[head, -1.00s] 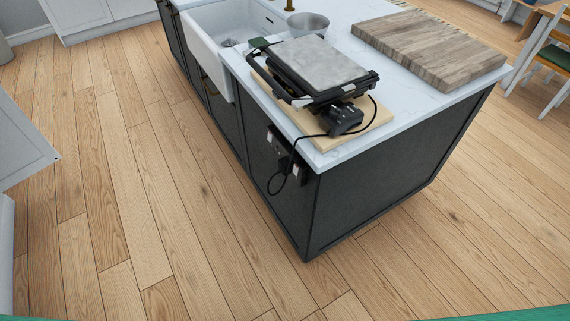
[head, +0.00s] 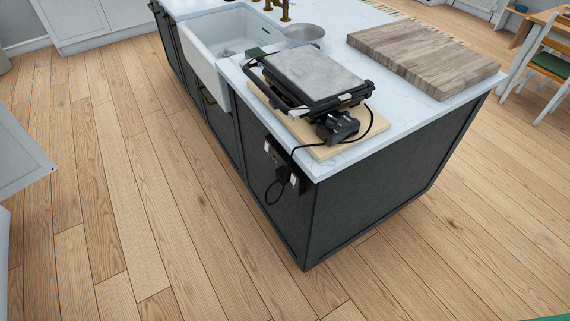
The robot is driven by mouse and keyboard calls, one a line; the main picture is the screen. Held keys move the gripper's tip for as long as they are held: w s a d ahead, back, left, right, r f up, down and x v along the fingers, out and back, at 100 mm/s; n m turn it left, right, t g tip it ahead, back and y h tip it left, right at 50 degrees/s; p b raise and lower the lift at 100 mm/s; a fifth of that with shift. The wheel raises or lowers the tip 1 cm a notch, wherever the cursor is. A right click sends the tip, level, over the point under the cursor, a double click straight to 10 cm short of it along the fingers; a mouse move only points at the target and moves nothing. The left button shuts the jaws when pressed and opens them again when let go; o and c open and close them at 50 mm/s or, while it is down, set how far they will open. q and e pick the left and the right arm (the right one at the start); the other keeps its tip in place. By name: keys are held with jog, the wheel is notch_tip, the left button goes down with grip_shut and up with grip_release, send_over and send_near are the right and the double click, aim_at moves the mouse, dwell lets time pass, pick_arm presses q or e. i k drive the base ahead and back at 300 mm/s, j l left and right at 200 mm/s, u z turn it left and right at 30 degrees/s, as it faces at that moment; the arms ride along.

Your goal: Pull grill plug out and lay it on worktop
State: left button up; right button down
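A black grill (head: 310,78) with a grey top plate stands on a light wooden board (head: 327,151) at the near corner of the white worktop (head: 400,107). Its black cable (head: 314,146) runs over the worktop edge and down the dark side of the island. The black plug (head: 281,175) appears to sit in a socket plate (head: 275,155) on that side, with the cable looping below it. The plug is small, so its exact fit is hard to tell. Neither gripper is in view.
A thick wooden chopping board (head: 425,58) lies on the worktop behind the grill. A white sink (head: 220,45) and a metal bowl (head: 304,32) are farther back. A white cabinet corner (head: 20,150) juts in at left. The wooden floor (head: 170,220) in front is clear.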

aim_at(280, 172)
jog(key=j+z, duration=0.15)
jog(key=z, duration=0.25)
jog(key=i+j+z, duration=0.1)
jog(key=z, duration=0.3)
jog(key=j+z, duration=0.2)
jog(key=z, duration=0.2)
jog(key=j+z, duration=0.15)
jog(key=j, duration=0.3)
jog(key=j+z, duration=0.15)
jog(key=j, duration=0.3)
jog(key=k+j+z, duration=0.15)
jog(key=j, duration=0.3)
jog(key=j+z, duration=0.1)
jog(key=j, duration=0.3)
jog(key=k+j+z, duration=0.15)
jog(key=j, duration=0.3)
jog(key=k+j+z, duration=0.15)
jog(key=j, duration=0.25)
jog(key=k+j, duration=0.1)
jog(key=j, duration=0.25)
jog(key=k+j, duration=0.1)
jog(key=j, duration=0.3)
jog(key=k+j, duration=0.1)
jog(key=j, duration=0.25)
